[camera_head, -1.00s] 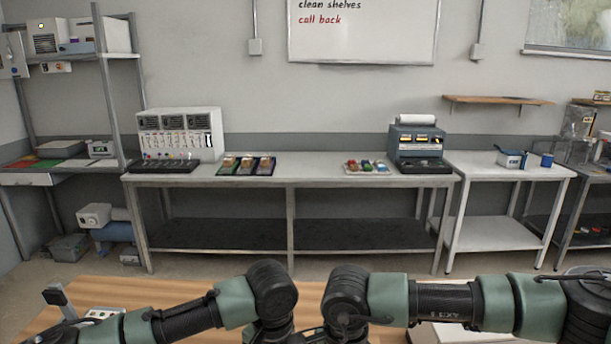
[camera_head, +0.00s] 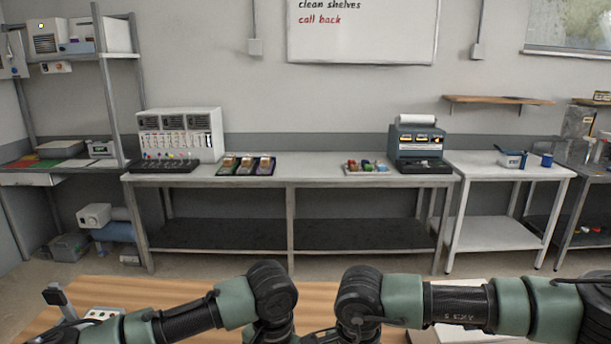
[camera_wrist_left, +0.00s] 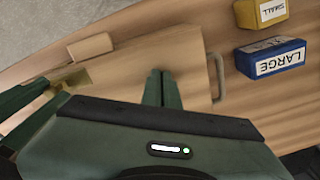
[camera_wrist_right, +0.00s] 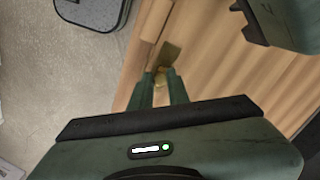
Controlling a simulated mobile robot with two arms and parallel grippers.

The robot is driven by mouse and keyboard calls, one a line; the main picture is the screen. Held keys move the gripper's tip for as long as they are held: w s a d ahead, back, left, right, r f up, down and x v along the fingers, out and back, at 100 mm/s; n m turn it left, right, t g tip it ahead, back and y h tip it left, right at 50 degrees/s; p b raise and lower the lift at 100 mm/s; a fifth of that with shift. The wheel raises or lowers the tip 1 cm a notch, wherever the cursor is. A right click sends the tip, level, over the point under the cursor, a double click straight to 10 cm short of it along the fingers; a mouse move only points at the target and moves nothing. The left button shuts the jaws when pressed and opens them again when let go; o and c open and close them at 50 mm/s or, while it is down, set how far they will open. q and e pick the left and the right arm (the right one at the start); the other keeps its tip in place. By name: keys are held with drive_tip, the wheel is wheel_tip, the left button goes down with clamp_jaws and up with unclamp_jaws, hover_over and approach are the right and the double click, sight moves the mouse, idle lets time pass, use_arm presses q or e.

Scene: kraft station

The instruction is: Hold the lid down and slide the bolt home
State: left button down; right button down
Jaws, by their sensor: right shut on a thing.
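In the left wrist view a wooden lid (camera_wrist_left: 130,68) with a curved handle (camera_wrist_left: 218,77) fills the middle. My left gripper (camera_wrist_left: 162,76) has its fingers together, pointing down at the lid; I cannot tell whether they touch it. In the right wrist view a brass plate (camera_wrist_right: 170,52) lies along the wood's edge. My right gripper (camera_wrist_right: 160,73) is shut on the brass bolt (camera_wrist_right: 160,80), whose knob shows between the fingertips. The fingers hide most of the bolt. The head view shows my arms but neither gripper's fingers.
A yellow bin marked SMALL (camera_wrist_left: 262,12) and a blue bin marked LARGE (camera_wrist_left: 271,57) stand to the right in the left wrist view. A wooden block (camera_wrist_left: 90,48) lies at the upper left. A dark-rimmed grey tray (camera_wrist_right: 92,10) shows in the right wrist view.

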use_arm(q)
drive_tip(key=shift+f, duration=0.15)
use_arm(e)
drive_tip(key=c, duration=1.2)
unclamp_jaws()
drive_tip(key=shift+o, duration=0.2)
drive_tip(key=shift+r, duration=0.1)
drive_tip(key=shift+r, duration=3.45)
use_arm(q)
drive_tip(key=shift+r, duration=1.5)
use_arm(e)
drive_tip(key=shift+w, duration=0.1)
use_arm(q)
drive_tip(key=shift+r, duration=2.1)
